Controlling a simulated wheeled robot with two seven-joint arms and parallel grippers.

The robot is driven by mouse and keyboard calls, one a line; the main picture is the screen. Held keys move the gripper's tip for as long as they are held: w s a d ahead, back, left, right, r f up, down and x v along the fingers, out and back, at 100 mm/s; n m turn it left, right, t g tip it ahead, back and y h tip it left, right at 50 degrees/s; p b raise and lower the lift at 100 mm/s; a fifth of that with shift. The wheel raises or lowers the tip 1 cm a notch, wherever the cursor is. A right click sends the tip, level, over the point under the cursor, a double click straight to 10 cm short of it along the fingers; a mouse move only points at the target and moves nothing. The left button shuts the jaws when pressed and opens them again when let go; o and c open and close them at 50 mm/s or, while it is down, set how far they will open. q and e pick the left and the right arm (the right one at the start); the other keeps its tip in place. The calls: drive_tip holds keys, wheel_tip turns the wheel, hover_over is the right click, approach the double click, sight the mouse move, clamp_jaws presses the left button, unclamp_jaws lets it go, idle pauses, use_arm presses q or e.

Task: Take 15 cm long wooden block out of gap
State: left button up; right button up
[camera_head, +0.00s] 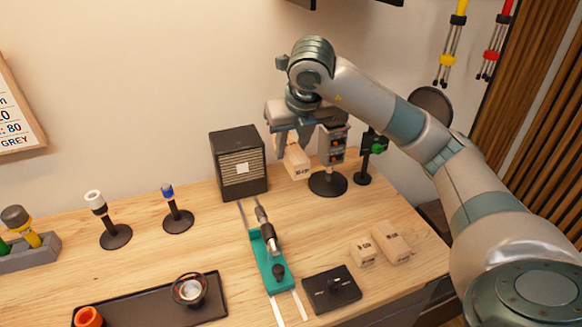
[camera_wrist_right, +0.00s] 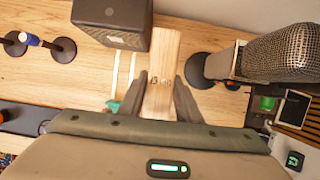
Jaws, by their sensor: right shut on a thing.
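A pale wooden block (camera_head: 296,161) is between the fingers of my right gripper (camera_head: 291,143), at the back of the table. In the right wrist view the block (camera_wrist_right: 163,55) runs lengthwise away from the fingers (camera_wrist_right: 163,92), which are shut on its sides; small dark print shows on it. It sits between the black speaker box (camera_head: 238,161) and a grey device on a round-based stand (camera_head: 328,184). I cannot tell whether its lower end touches the table. Two other labelled wooden blocks lie at the front right, a small one (camera_head: 362,252) and a longer one (camera_head: 391,241).
A teal slider fixture (camera_head: 270,262) on pale rails stands mid-table. A black plate (camera_head: 332,289) lies at the front, a dark tray (camera_head: 150,306) at front left. Stands with a white top (camera_head: 95,201) and blue top (camera_head: 167,191) are left. A green-knobbed stand (camera_head: 376,148) is at right.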

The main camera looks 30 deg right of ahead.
use_arm(q)
drive_tip(key=shift+w+d, duration=0.25)
drive_tip(key=shift+w, duration=0.35)
use_arm(e)
drive_tip(key=shift+r, duration=1)
use_arm(q)
drive_tip(key=shift+s, duration=0.1)
use_arm(e)
drive_tip(key=shift+a+f, duration=0.1)
